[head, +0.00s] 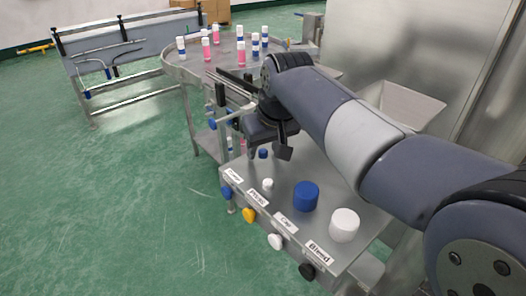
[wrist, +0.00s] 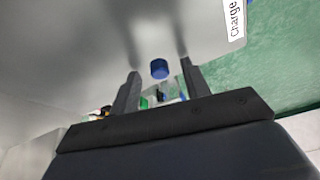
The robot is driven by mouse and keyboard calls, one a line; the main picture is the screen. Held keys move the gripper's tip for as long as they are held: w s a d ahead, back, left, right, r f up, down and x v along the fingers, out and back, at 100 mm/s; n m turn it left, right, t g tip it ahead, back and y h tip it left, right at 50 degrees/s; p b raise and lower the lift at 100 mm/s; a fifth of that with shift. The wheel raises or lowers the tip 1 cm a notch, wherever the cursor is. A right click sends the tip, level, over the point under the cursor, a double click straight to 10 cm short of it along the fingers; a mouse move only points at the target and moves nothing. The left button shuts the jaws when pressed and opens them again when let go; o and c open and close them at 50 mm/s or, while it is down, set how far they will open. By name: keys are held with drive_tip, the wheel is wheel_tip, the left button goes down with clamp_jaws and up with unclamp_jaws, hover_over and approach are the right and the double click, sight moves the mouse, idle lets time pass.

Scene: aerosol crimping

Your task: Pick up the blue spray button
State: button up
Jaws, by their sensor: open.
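The blue spray button (head: 263,153) is a small blue cylinder on the steel machine top, just below my gripper (head: 267,152). In the wrist view the blue button (wrist: 159,69) shows in the gap between the two fingertips, with a space on each side. My gripper (wrist: 160,72) is open and empty and points down toward the surface. I cannot tell exactly how far the fingertips are above the button.
A small white button (head: 268,184), a large blue cap (head: 306,196) and a large white cap (head: 344,225) stand nearby on the top. Labelled knobs line its front edge. A round table (head: 190,69) with several bottles is behind. A steel cabinet (head: 410,45) stands right.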

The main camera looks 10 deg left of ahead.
drive_tip(key=shift+c, duration=0.5)
clamp_jaws()
drive_tip(key=shift+r, duration=0.1)
